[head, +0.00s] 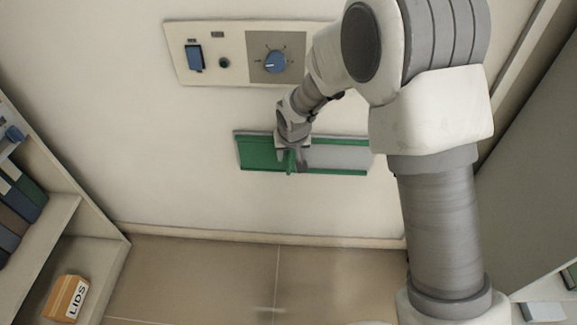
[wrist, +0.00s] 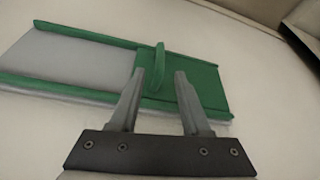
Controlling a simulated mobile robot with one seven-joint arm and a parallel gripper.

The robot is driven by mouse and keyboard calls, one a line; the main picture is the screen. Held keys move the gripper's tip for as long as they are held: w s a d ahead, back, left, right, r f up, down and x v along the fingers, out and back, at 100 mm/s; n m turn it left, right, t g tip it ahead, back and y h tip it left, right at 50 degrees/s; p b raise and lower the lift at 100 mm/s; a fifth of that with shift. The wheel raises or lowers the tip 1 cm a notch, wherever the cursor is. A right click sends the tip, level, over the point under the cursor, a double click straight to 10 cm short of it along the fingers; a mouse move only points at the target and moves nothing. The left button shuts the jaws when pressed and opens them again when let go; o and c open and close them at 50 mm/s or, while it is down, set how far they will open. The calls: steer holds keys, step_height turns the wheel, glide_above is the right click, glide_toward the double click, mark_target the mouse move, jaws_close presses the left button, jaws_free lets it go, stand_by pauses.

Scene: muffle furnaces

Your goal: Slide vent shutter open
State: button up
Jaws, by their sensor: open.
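The vent shutter is a green plate (head: 257,152) in a green-railed frame on the pale wall. In the head view it covers the left part, and a grey panel (head: 338,156) shows on the right. In the wrist view the green plate (wrist: 205,82) is on the right and the grey panel (wrist: 75,60) on the left. An upright green handle (wrist: 157,68) stands at the plate's edge beside the grey. My gripper (wrist: 160,76) is open, its fingertips on either side of the handle. In the head view my gripper (head: 291,158) partly hides the handle.
Above the shutter is a control panel (head: 231,66) with a blue switch (head: 194,58) and a blue dial (head: 274,62). A shelf (head: 75,213) at the left holds a box marked LIDS (head: 66,298).

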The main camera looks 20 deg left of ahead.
mark_target(289, 160)
steer(key=b+x, duration=0.1)
steer(key=x, duration=0.5)
steer(key=shift+w+f+b, duration=0.15)
steer(key=shift+f+b, duration=0.1)
steer(key=shift+b, duration=0.05)
jaws_close()
stand_by(1.1)
